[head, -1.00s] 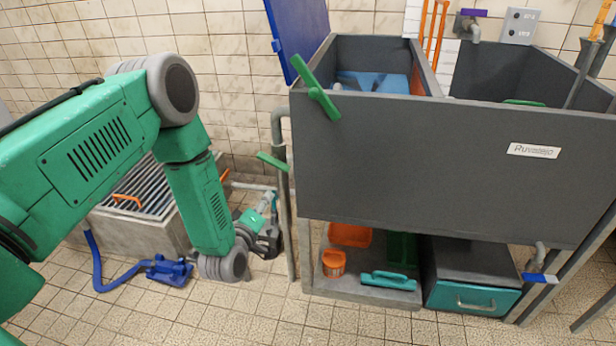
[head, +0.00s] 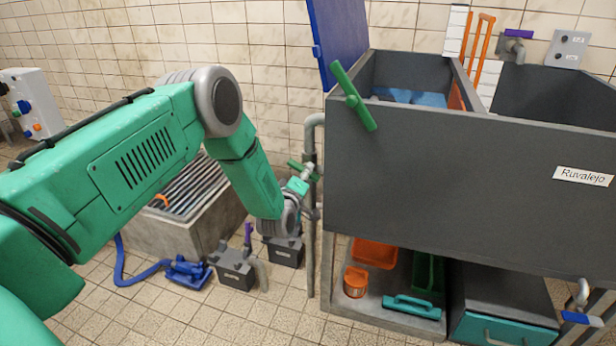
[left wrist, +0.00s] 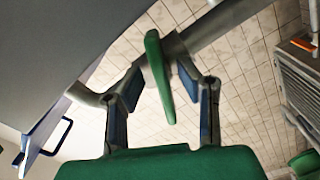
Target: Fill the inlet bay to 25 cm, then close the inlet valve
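The grey two-bay tank (head: 450,190) stands at the right in the head view. Blue surfaces (head: 410,97) show inside its left bay; I cannot tell whether they are water. A white gauge strip (head: 457,32) stands behind the bays; its marks are unreadable. A green lever (head: 296,165) sits on the vertical pipe (head: 312,240) left of the tank. My left gripper (head: 306,182) is at this lever. In the left wrist view the green lever (left wrist: 158,78) lies between the open fingers (left wrist: 163,82); contact is unclear. My right gripper is out of view.
Another green lever (head: 353,95) is on the tank's upper left corner, beside a raised blue panel (head: 340,40). A grated concrete box (head: 185,215), blue hose unit (head: 186,272) and grey pump-like units (head: 235,268) stand left. A shelf (head: 385,310) holds orange and teal items.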

